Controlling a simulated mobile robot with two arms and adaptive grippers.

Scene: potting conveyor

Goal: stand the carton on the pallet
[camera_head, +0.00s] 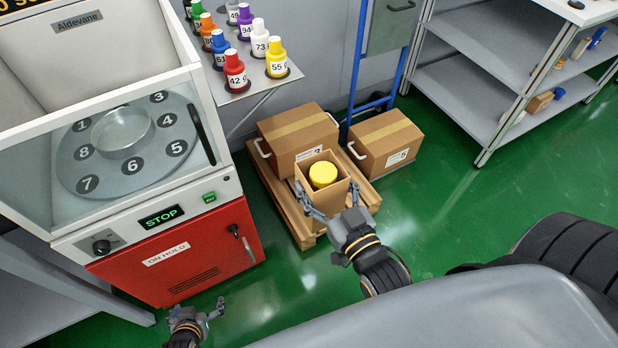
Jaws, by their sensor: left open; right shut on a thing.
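An open brown carton (320,203) with a yellow round-topped item (323,174) inside is at the near part of the wooden pallet (275,195). My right gripper (327,204) is shut on this carton from the near side, with a finger at each side. The carton looks upright. I cannot tell whether its base touches the pallet or hangs just above it. My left gripper (199,318) is open and empty, low over the green floor in front of the red cabinet.
A closed carton with handles (290,137) stands on the pallet behind the held carton. Another closed carton marked 5 (385,145) stands to the right. The white-and-red machine (180,255) is at left. Numbered bottles (235,72) stand on a shelf above.

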